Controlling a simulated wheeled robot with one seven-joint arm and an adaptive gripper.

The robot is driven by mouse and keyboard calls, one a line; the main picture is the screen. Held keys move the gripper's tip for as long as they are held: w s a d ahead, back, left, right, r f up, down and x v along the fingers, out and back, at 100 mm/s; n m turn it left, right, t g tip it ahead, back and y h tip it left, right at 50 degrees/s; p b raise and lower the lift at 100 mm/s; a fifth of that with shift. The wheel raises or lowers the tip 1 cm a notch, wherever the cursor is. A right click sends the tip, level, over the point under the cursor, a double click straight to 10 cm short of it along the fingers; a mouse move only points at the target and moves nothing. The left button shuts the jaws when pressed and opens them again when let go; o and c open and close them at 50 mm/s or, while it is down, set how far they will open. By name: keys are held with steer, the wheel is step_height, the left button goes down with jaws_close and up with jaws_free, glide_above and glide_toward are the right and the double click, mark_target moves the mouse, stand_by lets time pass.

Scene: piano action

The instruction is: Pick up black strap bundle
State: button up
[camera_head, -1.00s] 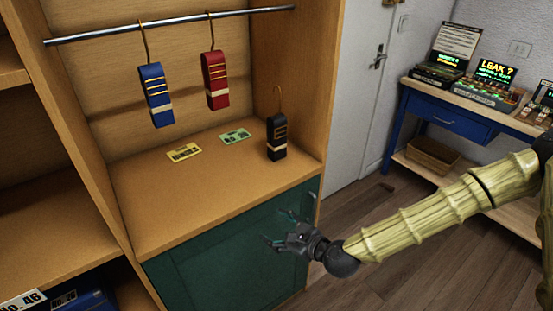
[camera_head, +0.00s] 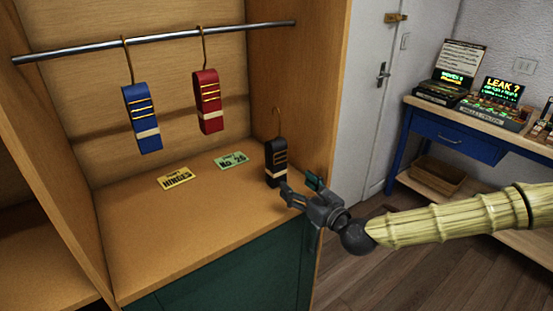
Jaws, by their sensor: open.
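The black strap bundle (camera_head: 274,162) stands upright on the wooden shelf (camera_head: 205,220) near its right end. It has gold bands, a pale band low down and a brass hook rising from its top. My gripper (camera_head: 297,188) is open and empty just right of and in front of the bundle's lower part. One finger appears close to the bundle's lower right side; I cannot tell whether it touches. The other finger is by the cabinet's right side wall.
A blue bundle (camera_head: 142,117) and a red bundle (camera_head: 208,101) hang by hooks from a metal rod (camera_head: 165,42). A yellow card (camera_head: 174,178) and a green card (camera_head: 231,161) lie on the shelf. The cabinet side wall (camera_head: 305,90) stands close on the right.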

mark_target(281, 172)
steer(key=shift+w+a+r, duration=0.1)
steer(key=shift+w+a, duration=0.15)
steer(key=shift+w, duration=0.15)
steer(key=p+x, duration=0.1)
steer(key=x, duration=0.2)
steer(key=shift+a, duration=0.4)
steer(key=shift+d+f+p+x, duration=0.1)
steer(key=shift+p+x, duration=0.45)
steer(key=shift+x, duration=1.05)
steer(key=shift+d+f+p+x, duration=0.15)
steer(key=shift+p+x, duration=0.4)
steer(key=shift+x, duration=1.05)
steer(key=shift+w, duration=0.15)
steer(key=c, duration=1.2)
